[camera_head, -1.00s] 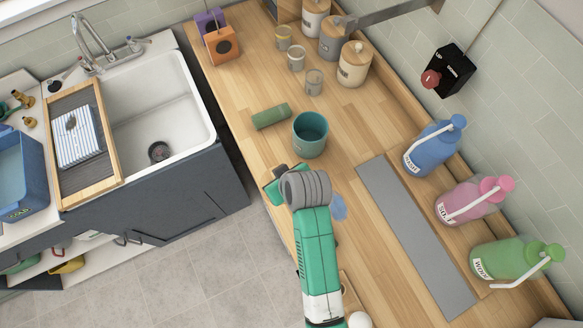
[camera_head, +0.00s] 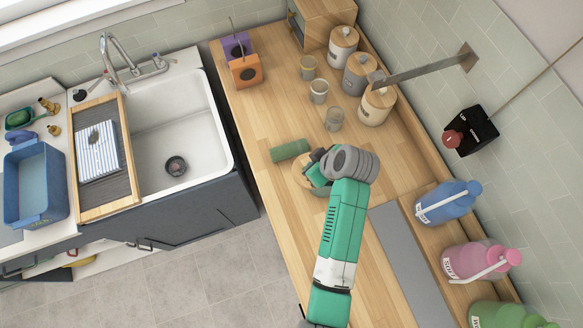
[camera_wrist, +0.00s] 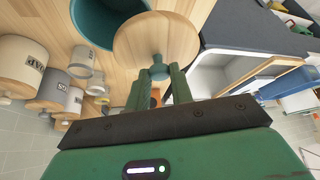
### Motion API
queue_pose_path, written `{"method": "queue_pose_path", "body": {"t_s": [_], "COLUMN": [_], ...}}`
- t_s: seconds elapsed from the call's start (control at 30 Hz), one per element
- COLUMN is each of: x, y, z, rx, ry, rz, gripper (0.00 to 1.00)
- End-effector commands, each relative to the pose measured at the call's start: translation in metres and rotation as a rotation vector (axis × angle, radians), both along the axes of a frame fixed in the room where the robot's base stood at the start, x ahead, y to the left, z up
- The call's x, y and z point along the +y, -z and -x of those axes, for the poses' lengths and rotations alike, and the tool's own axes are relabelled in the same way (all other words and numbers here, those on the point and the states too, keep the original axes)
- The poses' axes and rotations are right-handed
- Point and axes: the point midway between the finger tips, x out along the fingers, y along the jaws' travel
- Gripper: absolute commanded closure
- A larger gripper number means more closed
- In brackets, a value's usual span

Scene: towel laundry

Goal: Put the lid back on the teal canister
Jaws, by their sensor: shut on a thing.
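A round wooden lid (camera_wrist: 135,45) with a knob is in my gripper (camera_wrist: 160,74), whose fingers are closed on the knob. The teal canister (camera_wrist: 92,22) shows in the wrist view with its mouth open and its inside visible. The lid is beside it and overlaps its rim in that view; I cannot tell whether they touch. In the head view the lid (camera_head: 302,174) shows in part at the left of my gripper (camera_head: 318,166), and the canister is mostly hidden behind my gripper and arm.
A green rolled cloth (camera_head: 289,150) lies close by on the wooden counter (camera_head: 262,115). Glass jars (camera_head: 334,119) and lidded canisters (camera_head: 376,106) stand farther back. A grey mat (camera_head: 405,255) and pump bottles (camera_head: 447,202) are at the right. The sink (camera_head: 175,130) is at the left.

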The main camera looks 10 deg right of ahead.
Motion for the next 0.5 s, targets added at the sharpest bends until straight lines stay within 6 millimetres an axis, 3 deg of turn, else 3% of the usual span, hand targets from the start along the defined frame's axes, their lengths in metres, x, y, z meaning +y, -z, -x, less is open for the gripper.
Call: {"method": "queue_pose_path", "body": {"t_s": [0.03, 0.2, 0.5], "x": [-0.016, -0.048, -0.056], "y": [-0.019, -0.037, -0.037], "z": [-0.005, -0.011, -0.011], "rx": [-0.004, -0.018, -0.026], "ry": [-0.060, -0.260, -0.326], "rz": [-0.005, -0.018, -0.021], "gripper": [1.00, 1.00, 1.00]}}
